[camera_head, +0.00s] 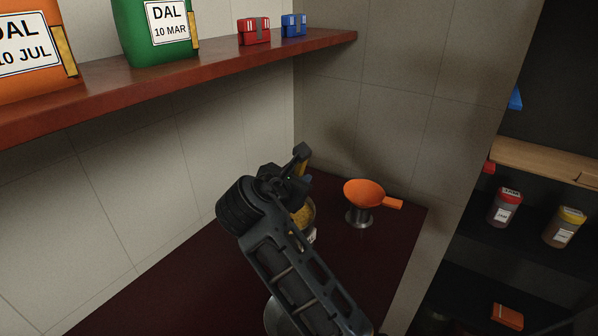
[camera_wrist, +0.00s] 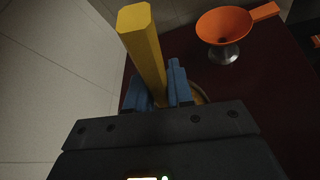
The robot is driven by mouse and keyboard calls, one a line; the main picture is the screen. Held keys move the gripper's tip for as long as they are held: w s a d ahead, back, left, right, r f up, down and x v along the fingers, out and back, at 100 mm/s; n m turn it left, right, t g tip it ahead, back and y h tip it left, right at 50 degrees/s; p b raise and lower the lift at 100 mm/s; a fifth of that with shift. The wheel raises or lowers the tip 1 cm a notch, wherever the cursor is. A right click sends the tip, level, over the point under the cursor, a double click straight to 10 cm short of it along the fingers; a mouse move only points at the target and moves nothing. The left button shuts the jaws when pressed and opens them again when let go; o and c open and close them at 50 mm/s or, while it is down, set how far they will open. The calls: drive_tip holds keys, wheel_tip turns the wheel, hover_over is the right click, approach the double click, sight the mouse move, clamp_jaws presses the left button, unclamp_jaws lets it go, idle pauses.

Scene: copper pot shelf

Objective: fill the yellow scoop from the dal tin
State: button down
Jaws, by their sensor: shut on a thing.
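My gripper (camera_head: 306,181) is shut on the yellow scoop's handle. In the wrist view the handle (camera_wrist: 142,45) stands up, tilted, between the blue fingers (camera_wrist: 160,97). The scoop's bowl is hidden. Below the gripper in the head view is an open round container (camera_head: 304,215) with yellow grains in it, partly hidden by my arm. Part of its rim shows behind the fingers in the wrist view. I cannot tell whether the scoop touches the grains. On the shelf stand an orange tin (camera_head: 30,86) labelled DAL 10 JUL and a green tin (camera_head: 133,42) labelled DAL 10 MAR.
An orange funnel (camera_head: 365,193) sits on a metal cup (camera_head: 359,217) right of the container. A metal round thing (camera_head: 272,318) is partly behind my arm. The red shelf (camera_head: 215,61) overhangs at upper left. Small red (camera_head: 253,30) and blue (camera_head: 293,25) items sit on it.

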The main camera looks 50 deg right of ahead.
drive_tip(key=shift+n, duration=0.3)
drive_tip(key=shift+w+a+f, duration=0.1)
drive_tip(key=shift+w+f, duration=0.1)
drive_tip(key=shift+f, duration=0.85)
drive_tip(key=shift+w+f, duration=0.2)
drive_tip(key=shift+f, duration=0.85)
drive_tip(key=shift+w+f+m+t, duration=0.15)
drive_tip(key=shift+f+m+t, duration=0.2)
drive_tip(key=shift+f+m, duration=0.2)
drive_tip(key=shift+w+f+m+t, duration=0.15)
drive_tip(key=shift+f+m+t, duration=0.2)
drive_tip(key=shift+f+m, duration=0.15)
drive_tip(key=shift+f+m+b, duration=0.25)
drive_tip(key=shift+m+b, duration=0.2)
drive_tip(key=shift+b, duration=0.65)
drive_tip(key=shift+t+b, duration=0.3)
drive_tip(key=shift+b, duration=0.2)
drive_tip(key=m+b, duration=0.1)
drive_tip(key=b, duration=0.2)
drive_tip(key=shift+f, duration=0.2)
